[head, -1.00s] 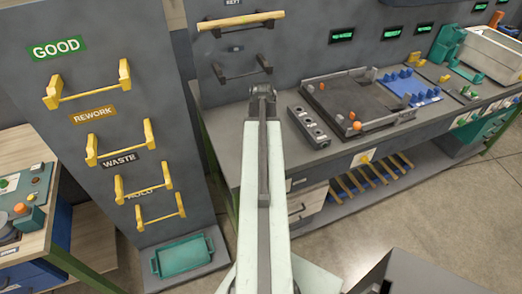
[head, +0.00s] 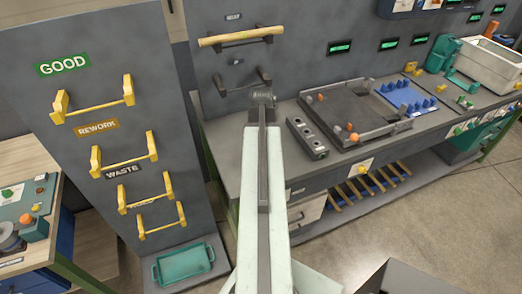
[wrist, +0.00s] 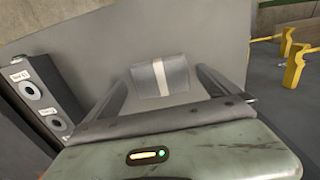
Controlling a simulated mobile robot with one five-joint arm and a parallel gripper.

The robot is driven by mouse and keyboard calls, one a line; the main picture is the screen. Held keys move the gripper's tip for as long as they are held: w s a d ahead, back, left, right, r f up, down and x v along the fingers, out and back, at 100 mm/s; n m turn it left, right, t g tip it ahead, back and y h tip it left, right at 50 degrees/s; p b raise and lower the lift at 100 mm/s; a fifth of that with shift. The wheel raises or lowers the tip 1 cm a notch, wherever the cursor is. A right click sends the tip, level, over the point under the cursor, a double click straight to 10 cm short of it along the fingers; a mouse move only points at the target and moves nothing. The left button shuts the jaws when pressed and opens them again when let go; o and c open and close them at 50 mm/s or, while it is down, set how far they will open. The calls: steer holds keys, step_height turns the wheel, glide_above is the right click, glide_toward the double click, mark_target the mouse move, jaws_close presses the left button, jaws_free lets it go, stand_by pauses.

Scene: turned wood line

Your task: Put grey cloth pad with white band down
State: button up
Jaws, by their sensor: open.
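The grey cloth pad with a white band (wrist: 161,76) shows in the wrist view, resting on a plain grey surface (wrist: 95,50) that appears to be the bench top. My gripper (wrist: 164,78) is open, with one finger to the left of the pad and one to the right. A gap shows between the pad and each finger, and the jaws hold nothing. In the head view my arm hides the gripper and the pad.
A dark block with round holes (head: 307,138) stands on the bench, left of a dark tray fixture (head: 355,112). Yellow rails (head: 125,155) jut from the grey panel at left. A teal tray (head: 184,264) lies low beside it. The bench front holds wooden slats (head: 368,187).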

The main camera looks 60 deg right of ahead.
step_height(320, 180, up, 9)
steer(key=p, duration=0.7)
steer(key=shift+f, duration=0.1)
steer(key=w+a+n, duration=0.4)
steer(key=w+a, duration=1.3)
steer(key=a, duration=0.4)
steer(key=w+a+n, duration=0.1)
steer(key=w+a, duration=0.1)
steer(key=a, duration=1.2)
steer(key=w+a+n, duration=0.2)
steer(key=w+a, duration=0.1)
steer(key=a, duration=1.1)
steer(key=shift+w+a, duration=0.3)
